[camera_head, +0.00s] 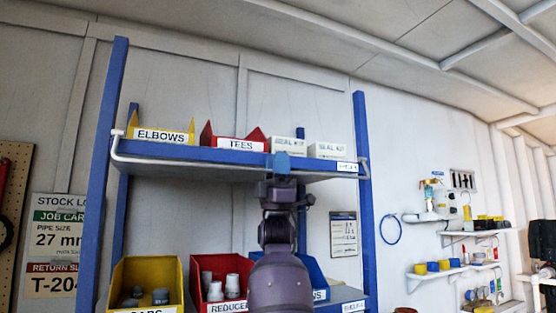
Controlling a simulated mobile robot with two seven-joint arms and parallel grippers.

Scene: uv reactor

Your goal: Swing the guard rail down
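The white guard rail (190,164) runs along the front of the upper blue shelf (190,151). Its long bar sits low, near the shelf's lower front edge and below the bin labels. Its bent ends rise at the left and right posts. A light blue piece (282,162) shows at the middle of the rail; I cannot tell whether it is a grip sleeve or part of my gripper. My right gripper (281,178) is at this middle part, reaching up from below. Its fingers are too small and overlapped to show whether they are closed. My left gripper is out of view.
Yellow elbows bin (161,135), red tees bin (235,143) and white seal kit boxes (327,151) stand on the upper shelf. Blue posts (365,200) bound the rack. Wall shelves (451,272) are at right.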

